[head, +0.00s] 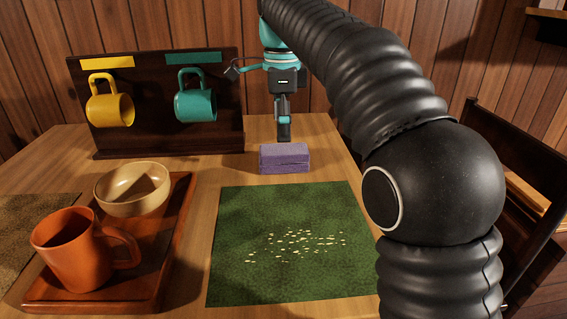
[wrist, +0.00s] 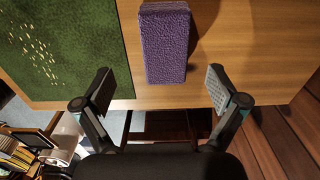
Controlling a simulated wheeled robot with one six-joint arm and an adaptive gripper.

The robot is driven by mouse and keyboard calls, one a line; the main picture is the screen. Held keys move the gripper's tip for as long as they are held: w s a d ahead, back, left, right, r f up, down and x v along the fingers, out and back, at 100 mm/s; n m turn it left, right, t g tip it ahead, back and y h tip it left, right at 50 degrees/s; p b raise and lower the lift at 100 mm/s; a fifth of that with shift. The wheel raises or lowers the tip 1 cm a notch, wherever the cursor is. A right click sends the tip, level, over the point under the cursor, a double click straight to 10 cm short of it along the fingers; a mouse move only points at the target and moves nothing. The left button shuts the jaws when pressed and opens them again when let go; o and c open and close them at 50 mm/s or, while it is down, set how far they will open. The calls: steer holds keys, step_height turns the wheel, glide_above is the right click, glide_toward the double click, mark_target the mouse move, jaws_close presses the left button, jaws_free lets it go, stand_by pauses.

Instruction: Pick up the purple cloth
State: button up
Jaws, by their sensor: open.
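The purple cloth (head: 284,158) is a folded block lying on the wooden table, just beyond the far edge of the green mat. In the wrist view the cloth (wrist: 166,45) is at the upper middle, with its long side running up the picture. My gripper (head: 284,135) is above the cloth in the head view, pointing down. In the wrist view my gripper (wrist: 160,92) is open, with one finger to each side of the cloth's line and nothing between them. The fingers do not appear to touch the cloth.
The green mat (head: 288,205) carries scattered crumbs (wrist: 35,48). A tray (head: 165,262) at left holds an orange mug (head: 75,250) and a bowl (head: 128,195). Behind, a dark rack (head: 140,110) bears a yellow mug (head: 110,108) and a teal mug (head: 195,105). A chair (head: 525,165) stands at right.

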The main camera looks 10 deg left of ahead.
mark_target(283, 149)
step_height(283, 149, down, 2)
steer(key=shift+f, duration=0.15)
steer(key=shift+w+d+f+b, duration=0.1)
steer(key=shift+f+b, duration=0.2)
steer(key=shift+f, duration=0.55)
steer(key=shift+w+a+f+b, duration=0.15)
steer(key=shift+f+b, duration=0.1)
steer(key=shift+f, duration=0.55)
steer(key=shift+w+d+f+b, duration=0.15)
steer(key=shift+f+b, duration=0.15)
steer(key=shift+f, duration=0.55)
steer(key=c, duration=1.2)
